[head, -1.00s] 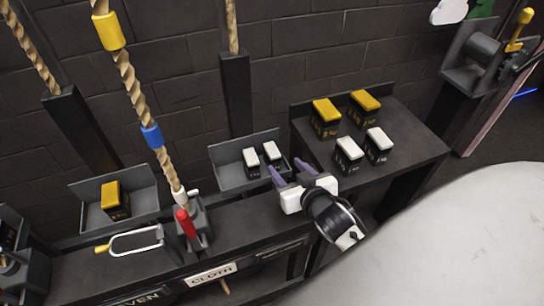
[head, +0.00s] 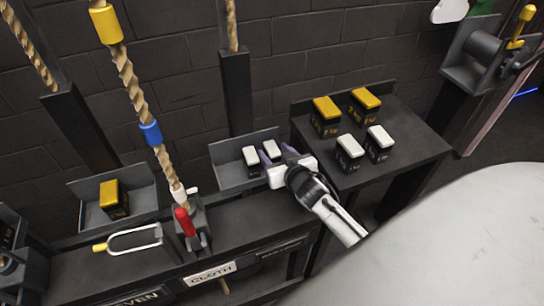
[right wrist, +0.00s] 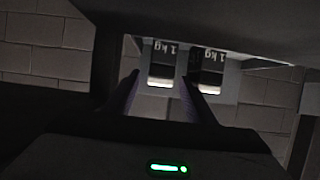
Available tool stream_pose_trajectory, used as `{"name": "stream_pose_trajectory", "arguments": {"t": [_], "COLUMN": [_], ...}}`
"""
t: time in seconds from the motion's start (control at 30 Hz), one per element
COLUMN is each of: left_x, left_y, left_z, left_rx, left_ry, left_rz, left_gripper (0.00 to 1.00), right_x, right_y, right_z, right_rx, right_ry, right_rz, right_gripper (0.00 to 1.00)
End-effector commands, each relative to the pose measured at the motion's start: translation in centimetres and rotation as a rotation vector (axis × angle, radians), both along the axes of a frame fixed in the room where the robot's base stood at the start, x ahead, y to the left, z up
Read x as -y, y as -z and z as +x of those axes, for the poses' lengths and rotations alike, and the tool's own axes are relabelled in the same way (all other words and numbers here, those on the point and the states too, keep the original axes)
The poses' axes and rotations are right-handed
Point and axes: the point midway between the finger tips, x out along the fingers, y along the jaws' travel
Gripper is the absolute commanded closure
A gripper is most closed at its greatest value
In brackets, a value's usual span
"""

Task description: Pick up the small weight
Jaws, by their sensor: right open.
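Two small black weights with white tops stand side by side in a grey tray (head: 226,178): the left one (head: 251,158) and the right one (head: 270,147). In the right wrist view both show "1 kg" labels, upside down; one weight (right wrist: 161,66) appears between the fingertips and the other (right wrist: 209,70) lies beyond the right-hand finger. My right gripper (head: 277,153) has its purple fingers open at the tray, close to the right weight in the head view. The fingers look empty, and I cannot tell whether they touch a weight. My left gripper is not in view.
A side table (head: 402,163) holds two yellow-topped weights and two white-topped weights (head: 349,147). Another tray at left holds a yellow-topped weight (head: 113,199). A rope post with a red handle (head: 185,222) stands left of the tray.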

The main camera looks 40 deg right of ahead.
Motion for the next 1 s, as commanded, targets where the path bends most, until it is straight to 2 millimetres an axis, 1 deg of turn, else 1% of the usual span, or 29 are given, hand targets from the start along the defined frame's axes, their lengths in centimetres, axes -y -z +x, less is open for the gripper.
{"name": "stream_pose_trajectory", "arguments": {"t": [0.1,0.17,0.2,0.4,0.57,0.6,0.83,0.97,1.0], "left_x": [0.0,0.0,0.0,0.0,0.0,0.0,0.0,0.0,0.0], "left_y": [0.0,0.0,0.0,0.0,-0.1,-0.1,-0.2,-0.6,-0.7], "left_z": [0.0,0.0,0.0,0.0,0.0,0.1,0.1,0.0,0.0], "left_rx": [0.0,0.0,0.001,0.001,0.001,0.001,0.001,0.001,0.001], "left_ry": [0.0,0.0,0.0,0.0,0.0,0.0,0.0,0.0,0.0], "left_rz": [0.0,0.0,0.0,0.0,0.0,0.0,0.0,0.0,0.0], "left_gripper": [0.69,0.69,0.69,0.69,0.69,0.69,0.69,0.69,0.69], "right_x": [0.0,0.0,0.0,0.0,0.0,0.0,0.0,0.0,0.0], "right_y": [0.0,0.0,0.0,0.0,0.0,-0.6,-0.9,-2.2,-2.9], "right_z": [0.0,0.0,0.0,0.0,-0.1,0.2,0.2,0.2,0.3], "right_rx": [0.0,0.0,0.0,0.0,0.001,0.013,0.014,0.016,0.017], "right_ry": [0.0,0.0,0.0,0.0,0.0,-0.003,-0.003,-0.002,-0.004], "right_rz": [0.0,0.0,0.0,0.0,0.0,-0.003,-0.002,-0.004,-0.005], "right_gripper": [0.5,0.6,0.67,1.0,1.0,1.0,1.0,1.0,1.0]}}
